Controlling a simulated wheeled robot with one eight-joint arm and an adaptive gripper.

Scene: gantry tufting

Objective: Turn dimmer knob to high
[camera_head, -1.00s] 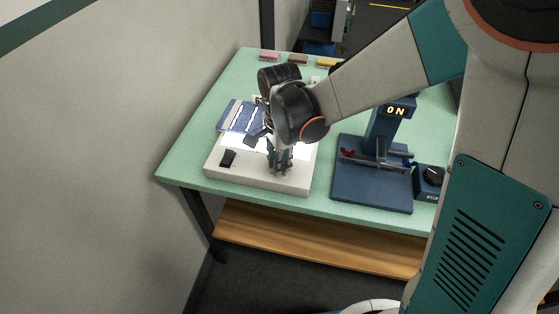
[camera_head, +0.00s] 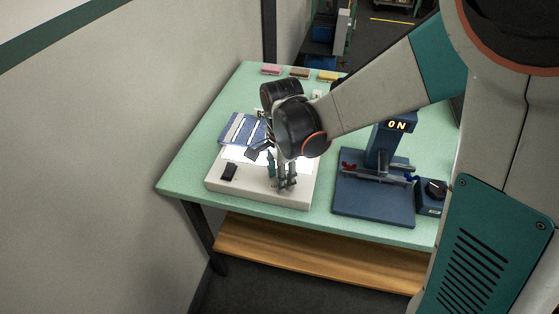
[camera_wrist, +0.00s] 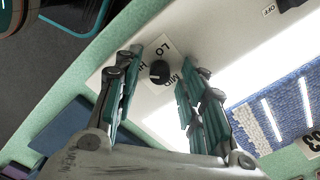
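The small black dimmer knob (camera_wrist: 159,70) sits on the pale top of the light box (camera_wrist: 205,42), ringed by LO, MID and HI labels. I cannot tell clearly which label its mark faces. My gripper (camera_wrist: 165,62) is open, with one finger on each side of the knob, and no contact with it is visible. In the head view my gripper (camera_head: 282,180) points down over the front part of the lit light box (camera_head: 250,191), and the knob is hidden there.
A blue-and-white sample (camera_head: 240,130) lies on the light box, near a black switch (camera_head: 229,172). A blue stand (camera_head: 372,200) with an ON display and a box with a black dial (camera_head: 434,190) stand to the right. Several coloured blocks line the green table's (camera_head: 190,170) back.

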